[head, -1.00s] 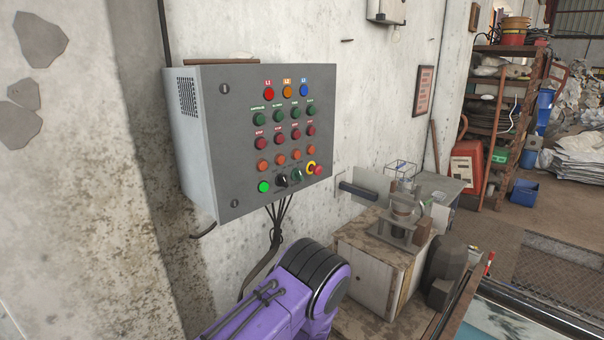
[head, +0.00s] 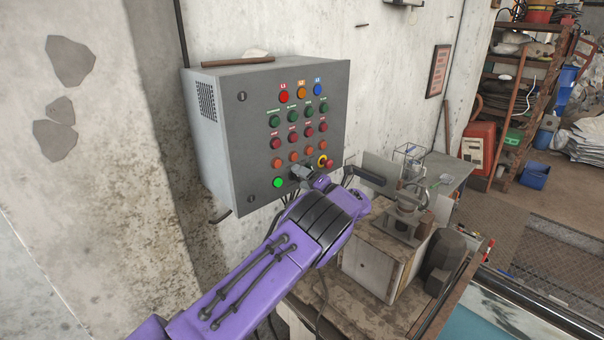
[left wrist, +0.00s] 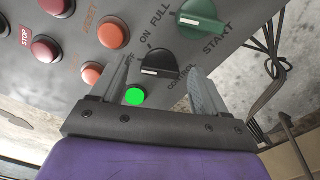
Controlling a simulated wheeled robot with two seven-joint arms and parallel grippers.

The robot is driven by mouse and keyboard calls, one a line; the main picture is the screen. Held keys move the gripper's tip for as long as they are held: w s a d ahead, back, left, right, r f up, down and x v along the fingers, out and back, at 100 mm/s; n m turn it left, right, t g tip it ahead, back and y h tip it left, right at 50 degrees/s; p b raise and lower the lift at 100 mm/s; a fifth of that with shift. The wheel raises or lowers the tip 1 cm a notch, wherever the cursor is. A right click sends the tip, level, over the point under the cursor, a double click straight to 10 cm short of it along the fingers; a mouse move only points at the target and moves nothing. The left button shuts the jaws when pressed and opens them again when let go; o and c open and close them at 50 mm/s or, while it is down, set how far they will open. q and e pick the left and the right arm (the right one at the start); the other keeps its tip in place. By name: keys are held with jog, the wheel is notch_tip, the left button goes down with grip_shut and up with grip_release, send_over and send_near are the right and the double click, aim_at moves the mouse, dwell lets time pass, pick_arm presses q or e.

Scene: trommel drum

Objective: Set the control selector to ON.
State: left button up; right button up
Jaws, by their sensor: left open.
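The control selector (left wrist: 158,64) is a black knob with a white strip on the grey panel, lettered CONTROL and ON in the left wrist view. I cannot tell for certain which position it points to. My left gripper (left wrist: 157,68) is open, with one finger on each side of the knob; I cannot tell whether either finger touches it. In the head view my left gripper (head: 308,176) is at the panel's lower row and hides the selector. My right gripper is not in view.
The grey control box (head: 240,130) is on the concrete wall. A green lit button (left wrist: 134,96) and a green START selector (left wrist: 203,18) flank the knob. A red and yellow emergency stop (head: 325,162) is close to my gripper.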

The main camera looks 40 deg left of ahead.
pick_arm(q)
jog(key=shift+a, duration=0.4)
jog(key=c, duration=1.1)
jog(key=shift+o, duration=0.2)
